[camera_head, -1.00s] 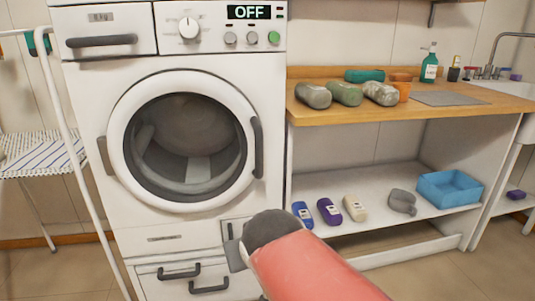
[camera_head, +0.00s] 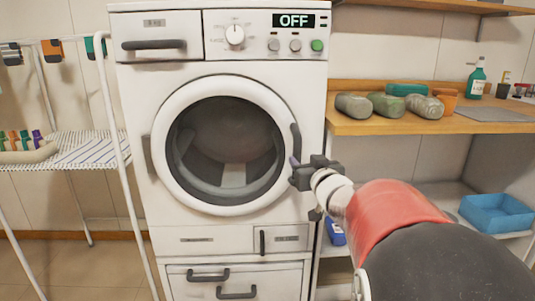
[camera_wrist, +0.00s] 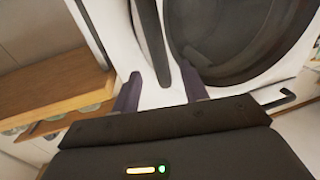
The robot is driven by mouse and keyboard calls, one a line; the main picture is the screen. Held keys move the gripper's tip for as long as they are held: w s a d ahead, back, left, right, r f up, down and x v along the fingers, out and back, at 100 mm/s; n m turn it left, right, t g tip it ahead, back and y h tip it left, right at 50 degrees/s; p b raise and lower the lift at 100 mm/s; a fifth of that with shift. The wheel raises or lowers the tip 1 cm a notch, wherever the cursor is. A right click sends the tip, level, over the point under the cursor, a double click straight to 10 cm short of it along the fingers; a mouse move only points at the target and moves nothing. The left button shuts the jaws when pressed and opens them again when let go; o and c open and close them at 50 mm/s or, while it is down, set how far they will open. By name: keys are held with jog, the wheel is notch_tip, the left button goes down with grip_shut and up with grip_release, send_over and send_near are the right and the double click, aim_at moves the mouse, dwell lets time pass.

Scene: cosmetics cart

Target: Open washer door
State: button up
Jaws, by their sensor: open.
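The white washer (camera_head: 135,100) stands upright with its round door (camera_head: 228,202) shut. The dark vertical door handle (camera_head: 296,140) is on the door's right side. My gripper (camera_head: 294,163) is at the lower end of this handle, coming from the right. In the wrist view my gripper (camera_wrist: 162,92) is open, with its two purple fingers apart. The handle (camera_wrist: 149,30) reaches down into the gap between them there. I cannot tell whether either finger touches it. My gripper partly hides the handle's lower end in the head view.
A drying rack (camera_head: 108,110) stands close on the left. A wooden counter (camera_head: 365,128) with rolled towels (camera_head: 390,105) is on the right, above a shelf with a blue basket (camera_head: 497,212). The floor (camera_head: 75,262) in front of the rack is clear.

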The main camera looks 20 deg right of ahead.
aim_at(299, 154)
jog(key=w, duration=0.8)
jog(key=shift+d, duration=0.35)
grip_shut()
